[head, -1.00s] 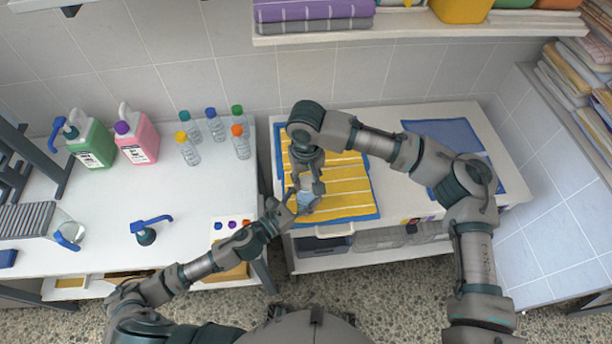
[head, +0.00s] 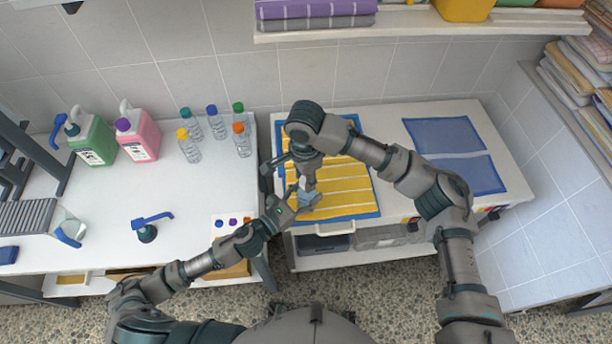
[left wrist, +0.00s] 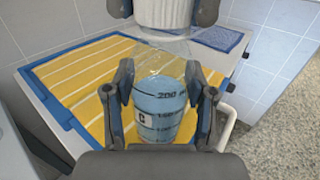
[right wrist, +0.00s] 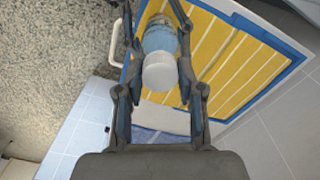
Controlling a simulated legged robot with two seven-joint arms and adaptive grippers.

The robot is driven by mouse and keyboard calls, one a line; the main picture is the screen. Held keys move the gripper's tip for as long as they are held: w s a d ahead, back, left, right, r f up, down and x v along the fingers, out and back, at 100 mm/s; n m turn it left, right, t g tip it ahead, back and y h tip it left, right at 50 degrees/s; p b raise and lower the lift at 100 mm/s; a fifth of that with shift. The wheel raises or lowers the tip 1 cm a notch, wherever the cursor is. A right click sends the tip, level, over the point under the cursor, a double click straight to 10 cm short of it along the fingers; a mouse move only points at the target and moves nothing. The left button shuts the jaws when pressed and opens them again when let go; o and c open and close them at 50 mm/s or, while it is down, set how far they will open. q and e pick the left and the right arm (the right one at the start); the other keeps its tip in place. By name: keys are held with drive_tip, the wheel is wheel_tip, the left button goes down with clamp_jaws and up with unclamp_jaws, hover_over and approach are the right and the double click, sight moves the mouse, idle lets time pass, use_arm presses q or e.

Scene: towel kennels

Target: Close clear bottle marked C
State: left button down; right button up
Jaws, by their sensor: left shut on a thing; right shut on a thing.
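The clear bottle marked C (left wrist: 160,105) holds blue liquid and stands upright over the yellow striped towel. In the head view it is small (head: 310,201). My left gripper (head: 299,198) is shut around its body, one finger on each side in the left wrist view (left wrist: 160,92). A white cap (left wrist: 165,12) is directly above the bottle's clear top; it also shows in the right wrist view (right wrist: 160,73). My right gripper (right wrist: 161,72) is shut on this cap from above. I cannot tell whether the cap is fully seated.
The yellow towel (head: 350,185) lies on a blue-edged mat on the white right-hand table. A blue mat (head: 455,150) is to its right. The left table carries a green jug (head: 93,142), a pink jug (head: 140,137), several small bottles and a blue-handled pump (head: 148,230).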

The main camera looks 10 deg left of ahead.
drive_tip(key=m, duration=0.4)
drive_tip(key=shift+a+m, duration=0.2)
drive_tip(key=shift+m, duration=0.2)
drive_tip(key=m, duration=0.2)
drive_tip(key=shift+w+m, duration=0.1)
drive_tip(key=shift+m, duration=0.2)
drive_tip(key=o, duration=0.7)
drive_tip(key=shift+d, duration=0.1)
drive_tip(key=shift+r, duration=2.25)
drive_tip(key=shift+c, duration=0.5)
